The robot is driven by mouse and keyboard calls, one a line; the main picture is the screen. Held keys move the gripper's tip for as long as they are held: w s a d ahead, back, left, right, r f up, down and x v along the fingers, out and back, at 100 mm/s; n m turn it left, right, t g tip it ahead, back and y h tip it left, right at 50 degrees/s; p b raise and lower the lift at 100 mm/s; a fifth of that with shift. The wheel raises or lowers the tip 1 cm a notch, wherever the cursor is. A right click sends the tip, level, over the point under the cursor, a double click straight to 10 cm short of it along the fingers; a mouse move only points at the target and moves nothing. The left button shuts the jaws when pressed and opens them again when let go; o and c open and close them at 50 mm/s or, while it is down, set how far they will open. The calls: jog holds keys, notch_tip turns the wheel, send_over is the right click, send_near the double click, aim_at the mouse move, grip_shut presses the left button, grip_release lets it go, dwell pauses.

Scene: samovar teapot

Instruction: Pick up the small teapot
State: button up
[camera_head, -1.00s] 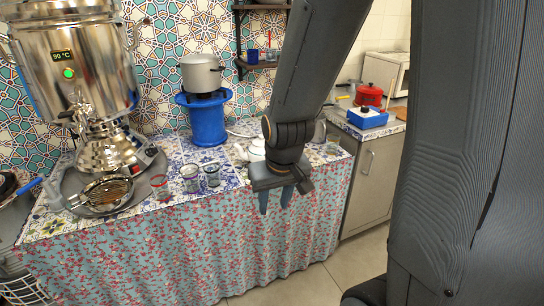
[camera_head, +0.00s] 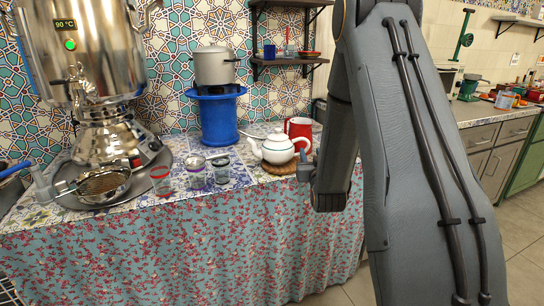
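The small white teapot (camera_head: 276,151) with a red-tipped lid stands upright on a round brown mat (camera_head: 283,169) near the right end of the counter. Its spout points left and its handle is on the right. My gripper (camera_head: 303,166) is just right of the teapot, close to the handle side, with a blue-grey finger showing. The wrist and arm hide most of the gripper. I cannot tell whether the finger touches the teapot or how far apart the fingers are.
A red and white pitcher (camera_head: 299,129) stands behind the teapot. Several glasses, including a dark-rimmed one (camera_head: 221,170), stand to its left. A blue stand (camera_head: 217,118) carries a pot (camera_head: 215,67). A large samovar (camera_head: 95,60) is at the left. A shelf (camera_head: 287,61) hangs above.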

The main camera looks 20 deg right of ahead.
aim_at(308, 146)
jog(key=x, duration=0.7)
jog(key=shift+w, duration=0.1)
grip_shut()
jog(key=shift+r, duration=0.1)
